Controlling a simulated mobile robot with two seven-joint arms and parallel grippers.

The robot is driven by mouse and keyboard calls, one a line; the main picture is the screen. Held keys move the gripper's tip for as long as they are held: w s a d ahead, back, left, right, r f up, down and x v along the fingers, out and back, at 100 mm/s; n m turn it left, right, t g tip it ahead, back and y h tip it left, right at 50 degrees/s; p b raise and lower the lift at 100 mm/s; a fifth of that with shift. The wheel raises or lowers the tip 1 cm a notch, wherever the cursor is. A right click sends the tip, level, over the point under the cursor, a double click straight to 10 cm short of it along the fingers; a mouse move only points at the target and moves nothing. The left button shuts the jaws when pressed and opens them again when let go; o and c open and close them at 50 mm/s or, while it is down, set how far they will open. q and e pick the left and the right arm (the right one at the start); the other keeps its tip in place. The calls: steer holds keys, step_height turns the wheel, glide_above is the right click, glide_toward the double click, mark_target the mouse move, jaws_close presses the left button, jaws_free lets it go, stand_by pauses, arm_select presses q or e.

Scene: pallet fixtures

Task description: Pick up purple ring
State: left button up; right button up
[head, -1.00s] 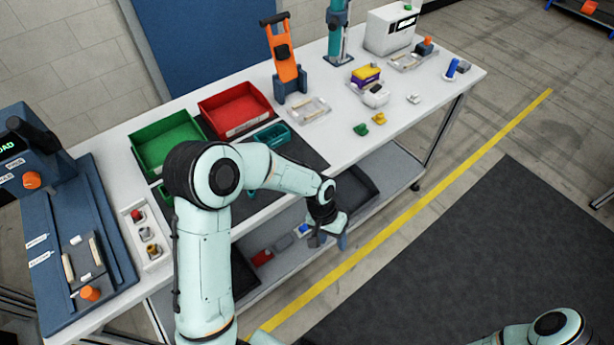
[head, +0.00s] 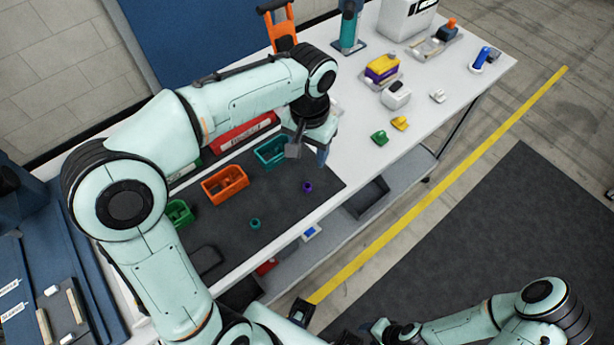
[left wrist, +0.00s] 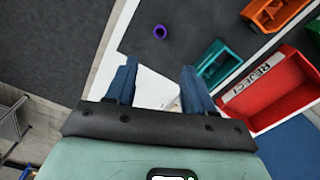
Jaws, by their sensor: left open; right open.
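The small purple ring (head: 307,187) lies on the dark mat, near the mat's right end. It also shows in the left wrist view (left wrist: 160,31), at the top, beyond the fingertips. My left gripper (head: 309,153) is open and empty, held above the bench behind the ring and apart from it. Its two blue fingers (left wrist: 158,78) are spread wide in the left wrist view. My right gripper (head: 372,329) is low at the bottom edge of the head view, away from the bench and partly cut off.
A teal ring (head: 255,224) lies on the dark mat (head: 285,215). Orange (head: 225,184), teal (head: 272,152) and green (head: 179,213) bins line its back. The red reject bin (left wrist: 285,92) stands behind. Green (head: 380,138) and yellow (head: 400,123) parts lie to the right.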

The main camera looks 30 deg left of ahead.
arm_select(q)
glide_above(308, 183)
steer(key=f, duration=0.6)
steer(key=shift+s+d+f+b, duration=0.15)
steer(key=shift+s+b, duration=0.05)
steer(key=shift+b, duration=0.2)
steer(key=shift+s+f, duration=0.15)
steer(key=shift+f, duration=2.75)
jaws_close()
